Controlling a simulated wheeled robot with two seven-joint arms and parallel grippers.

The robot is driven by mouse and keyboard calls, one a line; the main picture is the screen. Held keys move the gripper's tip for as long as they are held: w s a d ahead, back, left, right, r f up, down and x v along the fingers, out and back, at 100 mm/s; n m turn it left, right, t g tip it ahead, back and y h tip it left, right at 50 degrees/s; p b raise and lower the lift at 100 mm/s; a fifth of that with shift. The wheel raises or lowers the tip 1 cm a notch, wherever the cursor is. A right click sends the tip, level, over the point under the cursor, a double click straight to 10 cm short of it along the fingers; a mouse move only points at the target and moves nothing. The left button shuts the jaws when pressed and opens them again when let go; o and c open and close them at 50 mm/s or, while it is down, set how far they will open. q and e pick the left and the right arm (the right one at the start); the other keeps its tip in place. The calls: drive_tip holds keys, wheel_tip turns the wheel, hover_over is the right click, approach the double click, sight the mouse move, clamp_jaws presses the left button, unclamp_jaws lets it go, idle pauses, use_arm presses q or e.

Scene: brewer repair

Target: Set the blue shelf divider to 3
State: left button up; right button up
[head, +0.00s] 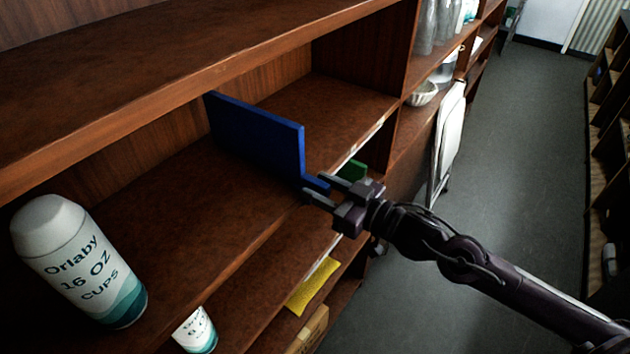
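The blue shelf divider (258,136) stands upright on the middle shelf (180,205), running from the back wall to the front edge. A small blue tab juts from its lower front corner. My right gripper (317,184) comes in from the lower right, at this tab. Its two fingers are apart, with the tab's end between or just behind their tips; I cannot tell whether they touch it. A pale strip (362,145) runs along the shelf's front edge right of the divider; no numbers are readable on it. My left gripper is out of view.
A cup package (80,262) marked "Orlaby 16 oz cups" is at the lower left. A smaller one (196,330), a green item (353,171) and a yellow item (313,286) are lower down. A bowl (422,93) and a folded white chair (448,137) are farther right. Shelf space beside the divider is clear.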

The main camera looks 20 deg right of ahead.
drive_tip(key=shift+x, duration=0.9)
drive_tip(key=shift+c, duration=0.5)
clamp_jaws()
